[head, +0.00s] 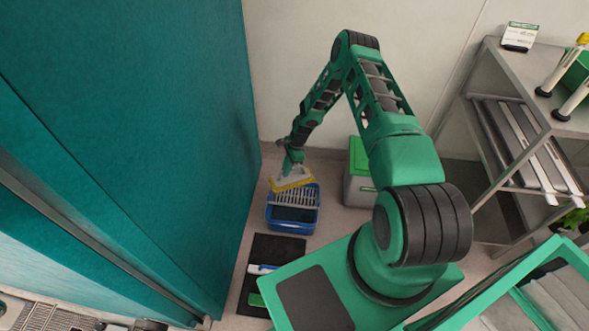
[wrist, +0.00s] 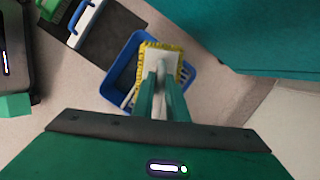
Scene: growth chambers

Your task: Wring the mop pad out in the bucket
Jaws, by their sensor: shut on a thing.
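The mop pad (head: 291,184) is a flat white piece with a yellow fringe. It also shows in the wrist view (wrist: 151,50), in front of my fingers. My gripper (head: 290,157) is shut on the mop's grey upper part, which the fingers (wrist: 160,92) partly hide. The blue bucket (head: 291,224) stands on the floor with a pale slatted wringer grid (head: 296,198) across its back part. In the head view the pad overlaps the grid's back left edge. I cannot tell whether it touches the grid. The bucket's rim also shows in the wrist view (wrist: 108,90).
A dark mat (head: 275,250) with a blue-and-white tool and a green item lies in front of the bucket. A grey bin with a green lid (head: 359,155) stands right of it. A teal wall (head: 150,130) is close on the left; a metal shelf (head: 505,130) stands right.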

